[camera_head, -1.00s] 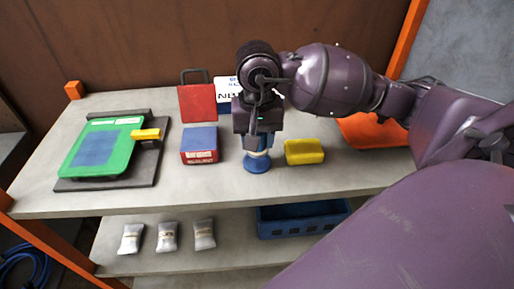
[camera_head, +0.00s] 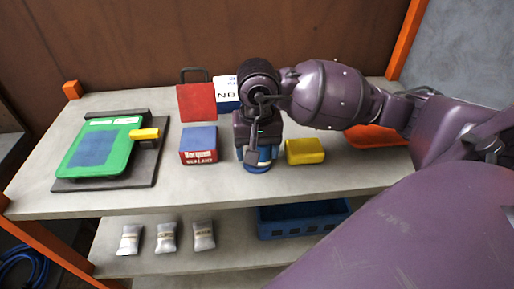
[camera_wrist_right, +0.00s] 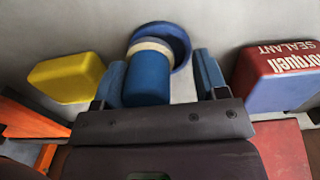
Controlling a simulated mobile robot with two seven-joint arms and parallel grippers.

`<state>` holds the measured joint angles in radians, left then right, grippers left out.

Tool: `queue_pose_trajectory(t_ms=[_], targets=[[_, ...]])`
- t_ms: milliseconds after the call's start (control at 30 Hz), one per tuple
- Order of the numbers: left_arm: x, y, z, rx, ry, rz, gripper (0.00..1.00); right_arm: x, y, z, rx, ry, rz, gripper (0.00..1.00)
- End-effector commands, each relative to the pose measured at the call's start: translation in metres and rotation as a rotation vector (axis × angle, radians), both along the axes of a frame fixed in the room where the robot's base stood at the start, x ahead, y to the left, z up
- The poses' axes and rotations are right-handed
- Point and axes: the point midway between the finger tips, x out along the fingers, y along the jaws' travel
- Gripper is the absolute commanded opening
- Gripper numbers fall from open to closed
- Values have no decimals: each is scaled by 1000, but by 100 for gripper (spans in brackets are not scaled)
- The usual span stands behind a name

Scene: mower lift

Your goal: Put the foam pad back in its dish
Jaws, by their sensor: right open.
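The foam pad (camera_wrist_right: 146,75) appears to be the blue cylinder with a cream band at its far end. It lies over the round blue dish (camera_wrist_right: 181,43), and the cream end appears within the dish rim; I cannot tell whether it rests on the bottom. My right gripper (camera_wrist_right: 158,82) is open, with one finger on each side of the blue cylinder. A gap shows on the right side, and the left finger is close to it. In the head view the right gripper (camera_head: 258,155) is low over the dish (camera_head: 257,168) and hides most of the pad. My left gripper is out of view.
A yellow block (camera_head: 305,151) stands close right of the gripper, a sealant box (camera_head: 199,157) to its left. Behind are a red panel (camera_head: 197,102) and a white-blue box (camera_head: 227,90). A green board (camera_head: 119,160) lies left, an orange item (camera_head: 372,136) right. The front bench strip is clear.

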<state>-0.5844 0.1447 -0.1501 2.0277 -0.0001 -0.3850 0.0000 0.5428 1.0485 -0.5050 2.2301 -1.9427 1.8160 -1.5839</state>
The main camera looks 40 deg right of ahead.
Motion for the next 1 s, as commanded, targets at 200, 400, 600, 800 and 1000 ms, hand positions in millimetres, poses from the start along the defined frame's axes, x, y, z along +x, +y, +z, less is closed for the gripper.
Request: queue_pose_trajectory(t_ms=[200,400,600,800,1000], targets=[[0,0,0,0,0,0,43,0,0,0,0,1,0,67],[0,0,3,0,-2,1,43,0,0,9,-2,-3,0,67],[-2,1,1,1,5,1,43,1,0,43,-2,-6,1,67],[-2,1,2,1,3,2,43,1,0,82,-2,-5,0,67],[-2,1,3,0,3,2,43,1,0,110,-1,-2,0,67]])
